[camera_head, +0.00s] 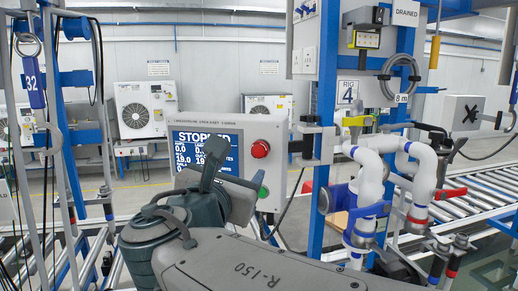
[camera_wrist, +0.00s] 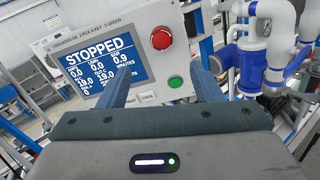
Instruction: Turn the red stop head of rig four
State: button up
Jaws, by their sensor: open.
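The red stop head (camera_head: 260,149) is a round red knob at the upper right of a grey control panel (camera_head: 281,150) whose screen reads STOPPED. In the wrist view the red stop head (camera_wrist: 161,38) shows whole, above and between my fingers. My gripper (camera_head: 240,163) is open in front of the panel. In the wrist view my gripper (camera_wrist: 163,72) has its two blue-grey fingers apart and nothing between them. The fingers look apart from the stop head.
A green button (camera_head: 263,191) sits below the stop head; it also shows in the wrist view (camera_wrist: 175,82). A roller conveyor (camera_head: 485,190) runs behind. Blue posts stand at left.

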aim_at(258, 151)
jog(key=p+x, duration=0.3)
jog(key=x, duration=1)
jog(key=shift+d, duration=0.1)
